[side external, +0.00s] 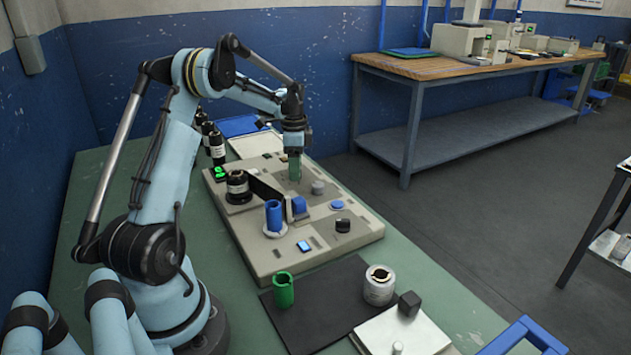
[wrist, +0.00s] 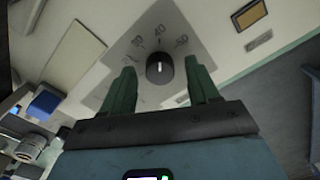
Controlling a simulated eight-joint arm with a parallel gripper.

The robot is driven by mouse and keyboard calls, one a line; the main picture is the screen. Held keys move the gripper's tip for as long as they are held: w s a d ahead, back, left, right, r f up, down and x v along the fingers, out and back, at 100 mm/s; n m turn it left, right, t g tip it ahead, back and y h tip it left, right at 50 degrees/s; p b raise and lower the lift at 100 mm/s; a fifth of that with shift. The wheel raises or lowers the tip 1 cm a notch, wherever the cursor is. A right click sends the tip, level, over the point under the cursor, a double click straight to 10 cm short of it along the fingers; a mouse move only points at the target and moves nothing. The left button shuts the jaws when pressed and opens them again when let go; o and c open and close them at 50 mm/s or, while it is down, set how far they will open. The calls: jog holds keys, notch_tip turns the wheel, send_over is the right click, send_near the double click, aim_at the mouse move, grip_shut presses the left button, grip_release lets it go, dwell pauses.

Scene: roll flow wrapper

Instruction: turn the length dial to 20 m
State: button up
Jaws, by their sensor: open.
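The length dial (wrist: 159,68) is a round black knob with a white line, on a grey plate printed with numbers. The line runs roughly up and down in the wrist view, in line with the 40 mark. Other marks are hard to read at this size. My gripper (wrist: 162,90) is open, with one green finger on each side of the dial in the picture. The fingers look apart from the knob. In the side view my gripper (side external: 294,178) points down over the far part of the beige machine (side external: 290,255). I cannot tell which knob there is this dial.
On the machine stand a blue roll (side external: 273,214), a black roll (side external: 238,188), a grey knob (side external: 318,187) and a black knob (side external: 343,225). A green roll (side external: 284,290) and a white roll (side external: 379,285) stand on a dark mat in front.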

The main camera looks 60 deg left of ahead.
jog(key=c, duration=1)
jog(key=shift+c, duration=0.2)
jog(key=n, duration=0.3)
jog(key=shift+n, duration=0.4)
jog(key=n, duration=0.4)
jog(key=shift+n, duration=0.3)
jog(key=n, duration=0.3)
jog(key=shift+n, duration=2.1)
